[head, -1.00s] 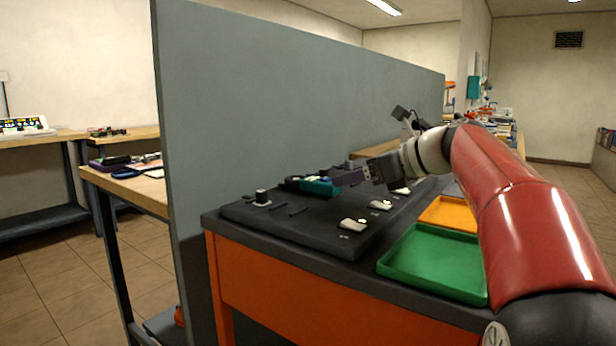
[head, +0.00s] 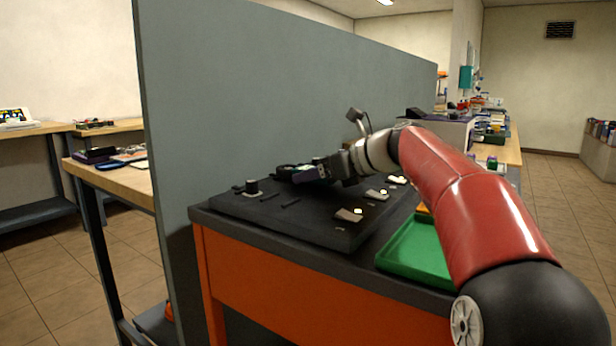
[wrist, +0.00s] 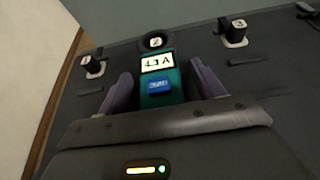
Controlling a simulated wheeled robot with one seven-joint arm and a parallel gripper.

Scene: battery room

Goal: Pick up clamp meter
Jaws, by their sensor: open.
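In the head view my gripper (head: 312,174) is low over the dark panel (head: 325,228). There the meter is mostly hidden by the gripper, with its dark ring (head: 287,171) showing just left of the fingers.
Numbered dark posts stand on the panel, with post 1 (wrist: 92,66) at left and post 3 (wrist: 233,32) at right in the wrist view. A grey partition (head: 285,90) rises close behind the panel. A green tray (head: 417,252) lies to the right.

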